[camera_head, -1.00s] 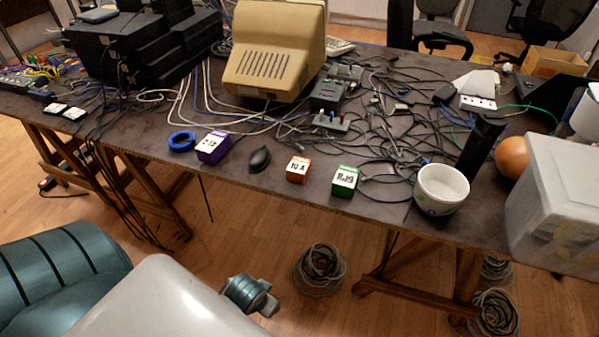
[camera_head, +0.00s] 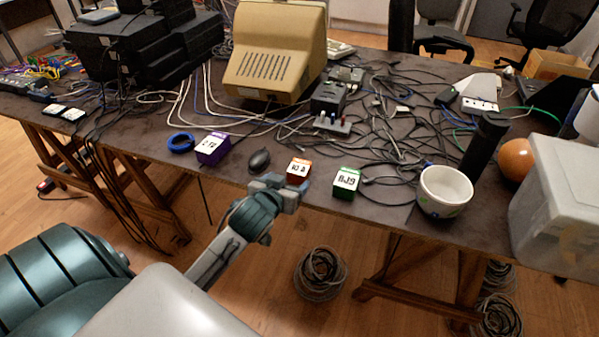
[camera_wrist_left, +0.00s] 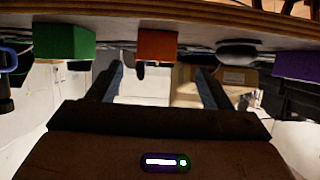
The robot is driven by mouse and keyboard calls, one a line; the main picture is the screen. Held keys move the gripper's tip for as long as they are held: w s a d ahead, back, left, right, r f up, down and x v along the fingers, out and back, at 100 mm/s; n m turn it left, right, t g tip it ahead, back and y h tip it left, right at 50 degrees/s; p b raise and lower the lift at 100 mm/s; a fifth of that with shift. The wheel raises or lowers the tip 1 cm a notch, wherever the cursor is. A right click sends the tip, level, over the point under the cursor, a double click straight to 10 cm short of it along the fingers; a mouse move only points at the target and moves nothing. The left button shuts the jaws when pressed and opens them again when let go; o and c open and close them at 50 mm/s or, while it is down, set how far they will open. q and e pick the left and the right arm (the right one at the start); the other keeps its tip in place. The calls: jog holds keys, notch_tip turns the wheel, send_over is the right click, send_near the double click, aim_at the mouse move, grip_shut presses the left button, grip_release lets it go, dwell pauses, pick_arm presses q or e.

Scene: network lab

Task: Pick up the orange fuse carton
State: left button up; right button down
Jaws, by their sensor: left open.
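The orange fuse carton (camera_head: 298,172) is a small box with a white labelled top near the table's front edge. It stands between a dark mouse-like object (camera_head: 259,160) and a green carton (camera_head: 346,183). My left gripper (camera_head: 284,188) is open and empty just in front of the orange carton, at the table's edge. In the left wrist view, which is upside down, the orange carton (camera_wrist_left: 157,46) shows ahead between the two spread fingers (camera_wrist_left: 160,88), not between their tips. My right gripper is not in view.
A purple carton (camera_head: 212,149) and a blue ring (camera_head: 181,142) lie to the left. A white pot (camera_head: 444,190), a dark cylinder (camera_head: 483,146) and a translucent bin (camera_head: 560,205) stand to the right. Tangled cables (camera_head: 400,135) cover the table behind the green carton.

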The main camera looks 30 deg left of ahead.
aim_at(295, 173)
pick_arm(q)
jog(key=x, duration=0.5)
jog(key=shift+w+r, duration=0.15)
jog(key=shift+w, duration=0.15)
jog(key=x, duration=0.5)
jog(key=shift+w+d, duration=0.1)
jog(key=shift+w, duration=0.15)
jog(key=c, duration=1.1)
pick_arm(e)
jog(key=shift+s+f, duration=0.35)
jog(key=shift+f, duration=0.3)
